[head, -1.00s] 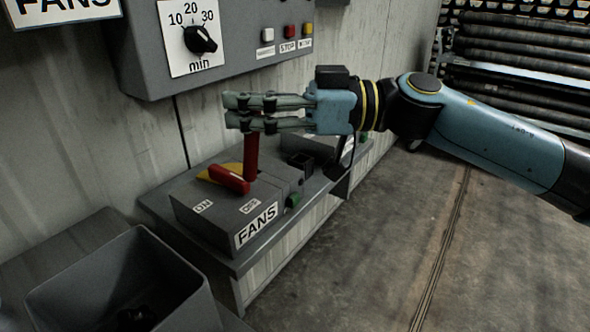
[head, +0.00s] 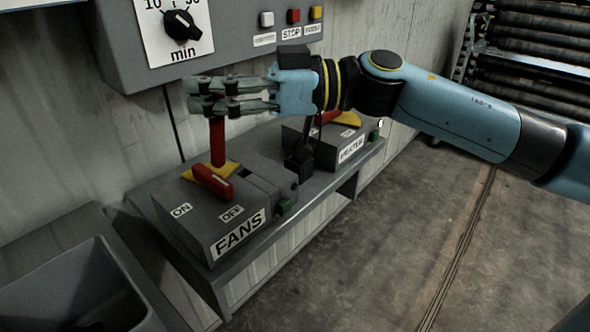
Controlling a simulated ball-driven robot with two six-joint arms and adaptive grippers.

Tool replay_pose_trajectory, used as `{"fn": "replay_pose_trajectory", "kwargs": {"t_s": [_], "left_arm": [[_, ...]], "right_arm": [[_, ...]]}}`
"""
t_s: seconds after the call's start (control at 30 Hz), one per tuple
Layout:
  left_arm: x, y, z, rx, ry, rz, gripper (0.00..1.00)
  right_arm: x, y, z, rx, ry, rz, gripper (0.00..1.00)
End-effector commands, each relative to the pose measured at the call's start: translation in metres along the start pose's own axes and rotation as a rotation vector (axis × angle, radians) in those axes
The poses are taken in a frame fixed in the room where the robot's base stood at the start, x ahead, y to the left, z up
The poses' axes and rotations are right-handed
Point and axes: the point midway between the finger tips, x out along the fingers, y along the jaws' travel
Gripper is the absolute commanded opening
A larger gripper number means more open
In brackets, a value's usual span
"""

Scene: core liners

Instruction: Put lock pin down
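The grey FANS switch box (head: 205,225) sits on a shelf, with ON and OFF labels, a yellow plate and a red hub (head: 212,182). A red upright bar (head: 218,142) rises from it to the fingers of my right gripper (head: 213,96). The fingers lie level, one above the other in the picture, and appear closed around the bar's top. The exact contact is hidden by the fingers. Nothing can be surely told as the lock pin. A small black block (head: 300,160) stands by the box's right end. My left gripper is not in view.
The HEATER box (head: 340,145) stands behind on the same shelf (head: 262,245). A grey control panel (head: 235,35) with dial and buttons hangs above. An open grey bin (head: 120,275) is at lower left. Open floor (head: 390,250) lies right; pipe racks (head: 530,60) stand beyond.

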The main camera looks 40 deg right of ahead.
Motion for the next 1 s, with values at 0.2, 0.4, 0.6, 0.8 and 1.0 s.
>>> {"fn": "replay_pose_trajectory", "kwargs": {"t_s": [0.2, 0.4, 0.6, 0.8, 1.0], "left_arm": [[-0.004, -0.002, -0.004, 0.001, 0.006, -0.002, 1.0], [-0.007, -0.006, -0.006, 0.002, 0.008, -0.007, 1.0], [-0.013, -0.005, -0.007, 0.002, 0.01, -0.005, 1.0], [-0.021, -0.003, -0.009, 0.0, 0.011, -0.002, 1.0], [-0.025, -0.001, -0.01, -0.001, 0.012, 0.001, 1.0]], "right_arm": [[-0.006, 0.009, 0.003, 0.002, -0.009, 0.061, 0.0], [-0.015, 0.021, 0.008, 0.003, -0.019, 0.142, 0.0], [-0.032, 0.038, 0.015, 0.006, -0.033, 0.266, 0.0], [-0.057, 0.059, 0.025, 0.014, -0.05, 0.426, 0.0], [-0.078, 0.072, 0.032, 0.017, -0.064, 0.543, 0.0]]}}
